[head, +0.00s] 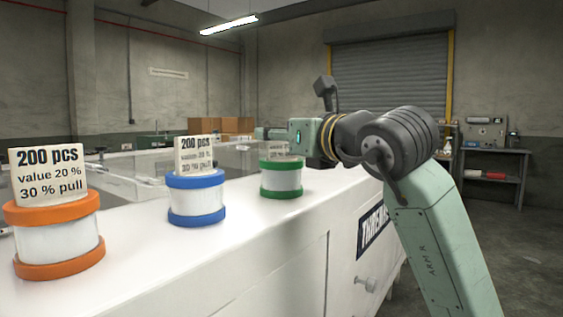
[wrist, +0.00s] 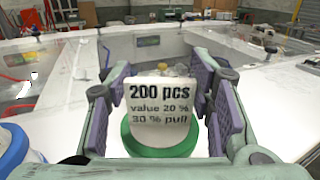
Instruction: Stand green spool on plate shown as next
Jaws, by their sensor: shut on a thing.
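The green spool (head: 282,181) has green rims, a white middle and a card on top. It stands upright at the far end of the row on the white counter. In the wrist view its green rim (wrist: 160,151) and its card, reading "200 pcs, value 20 %, 30 % pull", show between the purple finger pads. My gripper (wrist: 165,85) is shut on the green spool. In the head view my gripper (head: 275,133) reaches in from the right at the spool's card, and its fingers are partly hidden. I cannot make out the plate in either view.
A blue spool (head: 196,199) and an orange spool (head: 55,236) stand nearer on the white counter (head: 190,265), each with a similar card. Clear-walled bays (head: 150,164) lie behind the row. The blue spool's edge (wrist: 14,150) shows at the left in the wrist view.

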